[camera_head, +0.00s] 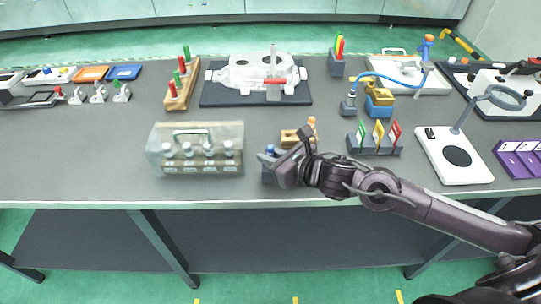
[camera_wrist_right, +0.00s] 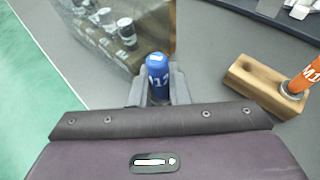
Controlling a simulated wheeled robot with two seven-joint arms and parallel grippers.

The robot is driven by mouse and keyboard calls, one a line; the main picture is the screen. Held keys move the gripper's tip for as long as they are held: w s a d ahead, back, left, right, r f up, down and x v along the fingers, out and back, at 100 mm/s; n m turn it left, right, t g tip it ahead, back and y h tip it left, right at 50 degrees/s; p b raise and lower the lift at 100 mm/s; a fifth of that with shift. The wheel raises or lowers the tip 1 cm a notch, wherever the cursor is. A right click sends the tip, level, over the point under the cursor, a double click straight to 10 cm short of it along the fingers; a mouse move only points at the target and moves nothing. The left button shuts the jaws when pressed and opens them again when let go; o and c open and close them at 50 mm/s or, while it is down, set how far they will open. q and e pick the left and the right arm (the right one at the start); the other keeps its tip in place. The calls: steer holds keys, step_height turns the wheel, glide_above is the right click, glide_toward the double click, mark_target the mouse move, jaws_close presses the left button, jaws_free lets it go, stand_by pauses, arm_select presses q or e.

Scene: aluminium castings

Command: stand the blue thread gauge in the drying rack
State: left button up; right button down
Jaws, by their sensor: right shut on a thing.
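The blue thread gauge (camera_wrist_right: 157,75), marked M12, stands between the fingers of my right gripper (camera_wrist_right: 158,92) in the right wrist view. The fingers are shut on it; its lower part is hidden. In the head view my right gripper (camera_head: 272,164) is near the front edge of the table, and a little of the blue gauge (camera_head: 270,150) shows. The clear case (camera_head: 158,136) with several silver-capped items is just left of the gripper. I cannot tell for sure which object is the drying rack. My left gripper is not in view.
A wooden block (camera_wrist_right: 240,76) with an orange gauge (camera_wrist_right: 303,77) is close on the right. In the head view, a holder with coloured flags (camera_head: 373,149) stands further right. A wooden stand (camera_head: 183,94) with red and green pieces is behind the case. The front left table is clear.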

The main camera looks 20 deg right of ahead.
steer(key=shift+f, duration=0.25)
steer(key=c, duration=1.3)
jaws_free()
steer(key=shift+r, duration=0.1)
steer(key=shift+s+d+r, duration=0.1)
steer(key=shift+s+d, duration=0.25)
steer(key=shift+s, duration=0.1)
steer(key=b+v, duration=0.1)
steer(key=v, duration=0.4)
steer(key=shift+s, duration=0.15)
steer(key=shift+v, duration=0.75)
steer(key=shift+r, duration=0.15)
